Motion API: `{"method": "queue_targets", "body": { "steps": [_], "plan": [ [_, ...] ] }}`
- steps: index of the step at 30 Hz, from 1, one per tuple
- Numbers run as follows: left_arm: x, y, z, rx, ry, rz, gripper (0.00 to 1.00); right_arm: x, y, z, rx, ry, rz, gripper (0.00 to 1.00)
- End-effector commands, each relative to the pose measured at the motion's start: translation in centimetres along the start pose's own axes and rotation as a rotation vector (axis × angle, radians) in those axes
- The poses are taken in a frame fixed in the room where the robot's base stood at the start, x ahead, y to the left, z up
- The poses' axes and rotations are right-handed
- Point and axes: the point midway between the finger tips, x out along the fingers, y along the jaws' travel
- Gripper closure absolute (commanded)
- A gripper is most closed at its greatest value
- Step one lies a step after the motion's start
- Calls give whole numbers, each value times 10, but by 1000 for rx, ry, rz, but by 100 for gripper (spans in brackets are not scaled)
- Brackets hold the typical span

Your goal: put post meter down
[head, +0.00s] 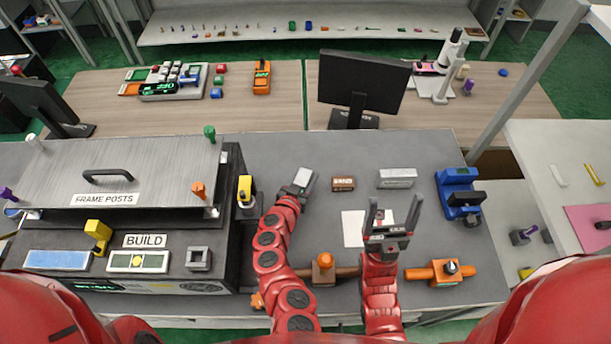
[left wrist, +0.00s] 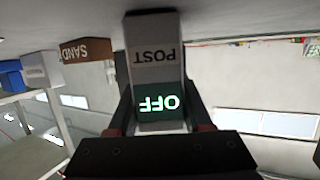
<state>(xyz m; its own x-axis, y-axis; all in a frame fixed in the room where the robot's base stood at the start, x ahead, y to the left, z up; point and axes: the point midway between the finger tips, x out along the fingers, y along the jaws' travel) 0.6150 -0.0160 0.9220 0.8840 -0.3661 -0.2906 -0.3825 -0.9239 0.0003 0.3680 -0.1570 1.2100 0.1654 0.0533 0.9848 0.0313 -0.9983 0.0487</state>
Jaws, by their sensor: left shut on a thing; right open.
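The post meter (head: 304,179) is a small light-grey block held at the end of my left arm, over the grey bench. In the left wrist view the meter (left wrist: 155,65) appears upside down, with the word POST and a green display reading OFF. My left gripper (head: 296,188) is shut on it, with a finger on each side. Whether the meter touches the bench is unclear.
A brown SAND block (head: 343,184) lies right of the meter, then a grey block (head: 396,178) and a blue fixture (head: 459,190). The FRAME POSTS fixture (head: 130,165) stands left, with a yellow lever (head: 245,188) at its side. Bare bench (head: 290,150) lies behind the meter.

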Motion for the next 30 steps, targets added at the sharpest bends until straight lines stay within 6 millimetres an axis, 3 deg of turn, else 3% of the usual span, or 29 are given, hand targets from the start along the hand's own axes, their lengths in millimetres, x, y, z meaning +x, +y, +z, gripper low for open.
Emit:
{"method": "queue_targets", "body": {
  "steps": [2, 3, 8, 20, 30],
  "plan": [
    [1, 0, 3, 0, 1, 0, 100, -4, 0, 1, 0, 0, 0, 20],
    [1, 0, 2, 0, 0, 0, 47, -3, 0, 0, 0, 0, 0, 20],
    [0, 0, 2, 0, 0, 0, 20, -2, 0, 0, 0, 0, 0, 20],
    [-2, 0, 0, 1, 1, -1, 20, -1, 0, 0, 0, 0, 0, 20],
    [-42, 1, 1, 1, 0, -2, 20, -12, -1, 2, 0, 0, 0, 20]
  ]
}}
